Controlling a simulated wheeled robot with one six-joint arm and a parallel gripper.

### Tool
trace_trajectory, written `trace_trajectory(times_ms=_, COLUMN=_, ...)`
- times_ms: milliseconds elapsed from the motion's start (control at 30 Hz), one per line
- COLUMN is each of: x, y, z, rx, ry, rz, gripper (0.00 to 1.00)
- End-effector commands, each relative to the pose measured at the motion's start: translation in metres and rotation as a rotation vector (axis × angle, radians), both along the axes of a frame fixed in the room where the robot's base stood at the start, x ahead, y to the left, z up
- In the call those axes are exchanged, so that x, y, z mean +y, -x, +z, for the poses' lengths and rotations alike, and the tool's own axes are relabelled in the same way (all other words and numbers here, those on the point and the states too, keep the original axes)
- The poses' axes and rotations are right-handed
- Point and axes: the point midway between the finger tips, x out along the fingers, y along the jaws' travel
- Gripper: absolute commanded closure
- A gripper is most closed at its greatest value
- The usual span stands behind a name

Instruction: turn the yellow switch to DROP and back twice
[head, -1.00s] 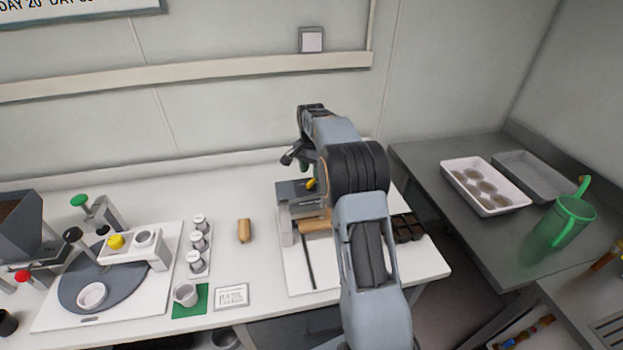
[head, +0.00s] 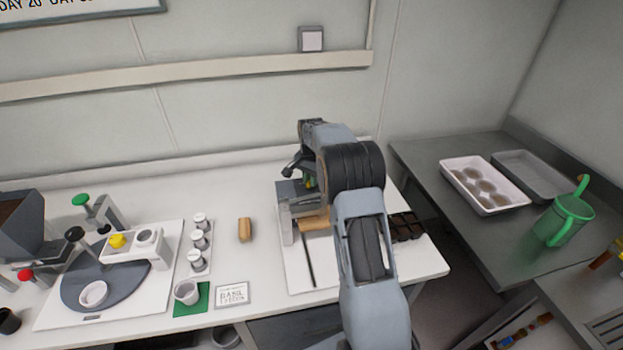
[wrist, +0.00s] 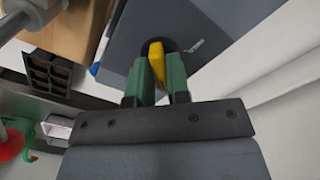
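The yellow switch (wrist: 157,62) stands on a grey panel (wrist: 190,25) in the wrist view, beside a dark round spot and a small white marking I cannot read. My gripper (wrist: 159,78) has its two green fingers on either side of the switch, with little or no gap. I cannot tell whether they press on it. In the head view, my arm mostly hides the switch on the grey device (head: 291,192), and my gripper is low over that device.
A wooden block (head: 313,224) and a dark celled tray (head: 406,228) lie near the device. To the left stand a tan cylinder (head: 245,229), several small jars and a white station with a yellow knob (head: 117,241). A green watering can (head: 563,222) stands on the right bench.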

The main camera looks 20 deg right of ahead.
Motion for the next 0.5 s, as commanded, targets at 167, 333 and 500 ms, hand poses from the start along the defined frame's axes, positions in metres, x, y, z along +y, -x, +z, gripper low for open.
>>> trace_trajectory(times_ms=167, x=-0.0001, y=-0.0001, z=0.0003, rx=0.000, ry=0.000, rz=0.000, gripper=1.00)
trace_trajectory(times_ms=333, x=-0.0001, y=-0.0001, z=0.0004, rx=0.000, ry=0.000, rz=0.001, gripper=1.00)
trace_trajectory(times_ms=500, x=-0.0001, y=-0.0002, z=0.0004, rx=-0.001, ry=0.000, rz=0.025, gripper=1.00)
